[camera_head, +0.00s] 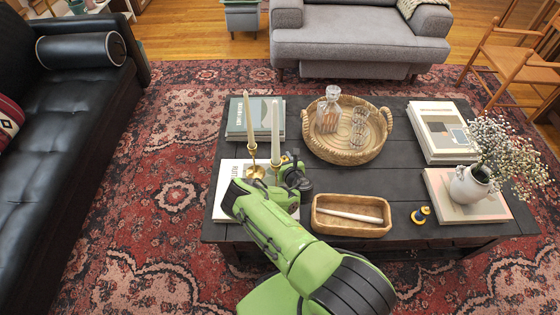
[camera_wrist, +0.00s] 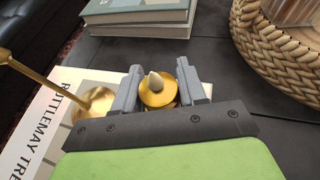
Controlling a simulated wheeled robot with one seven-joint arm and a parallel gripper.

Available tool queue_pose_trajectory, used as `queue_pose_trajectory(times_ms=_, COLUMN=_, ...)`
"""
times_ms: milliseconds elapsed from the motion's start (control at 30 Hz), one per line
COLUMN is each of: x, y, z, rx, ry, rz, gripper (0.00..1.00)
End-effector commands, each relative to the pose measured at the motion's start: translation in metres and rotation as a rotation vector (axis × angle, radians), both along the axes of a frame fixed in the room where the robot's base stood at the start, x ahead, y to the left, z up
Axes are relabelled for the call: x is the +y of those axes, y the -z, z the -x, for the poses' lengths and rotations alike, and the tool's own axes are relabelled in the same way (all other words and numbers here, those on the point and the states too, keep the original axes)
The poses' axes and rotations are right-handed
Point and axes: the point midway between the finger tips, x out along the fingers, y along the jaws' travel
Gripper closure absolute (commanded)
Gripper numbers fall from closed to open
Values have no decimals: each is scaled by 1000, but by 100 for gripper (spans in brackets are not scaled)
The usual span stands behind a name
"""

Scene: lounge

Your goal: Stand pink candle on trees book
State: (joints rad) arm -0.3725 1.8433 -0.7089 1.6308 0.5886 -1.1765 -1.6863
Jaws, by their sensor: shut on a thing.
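My gripper (camera_wrist: 158,95) is shut on a gold holder (camera_wrist: 160,93) with a pale candle standing in it, which I take for the pink candle (camera_head: 275,130); its colour looks nearly white here. The candle is upright. My gripper is at the book's right part. The holder's foot is hidden, so I cannot tell whether it touches the book.
A second candle (camera_head: 250,120) in a gold holder (camera_wrist: 95,103) stands on the trees book, just left of the held one. A stack of books (camera_head: 255,130) is behind, a wicker tray (camera_head: 316,150) behind right, and a wooden tray (camera_head: 350,229) with a pale candle to the right.

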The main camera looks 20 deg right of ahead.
Motion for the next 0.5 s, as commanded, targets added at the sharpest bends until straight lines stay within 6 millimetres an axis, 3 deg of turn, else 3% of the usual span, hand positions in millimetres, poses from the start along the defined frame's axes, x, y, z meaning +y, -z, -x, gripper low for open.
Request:
queue_pose_trajectory(times_ms=200, x=0, y=1, z=-1, rx=-1, ry=-1, rz=2, gripper=100)
queue_pose_trajectory(times_ms=233, x=0, y=2, z=0, rx=0, ry=1, rz=1, gripper=56)
queue_pose_trajectory(times_ms=367, x=0, y=1, z=0, rx=0, ry=1, rz=0, gripper=36)
queue_pose_trajectory(times_ms=500, x=0, y=1, z=0, rx=0, ry=1, rz=0, gripper=34)
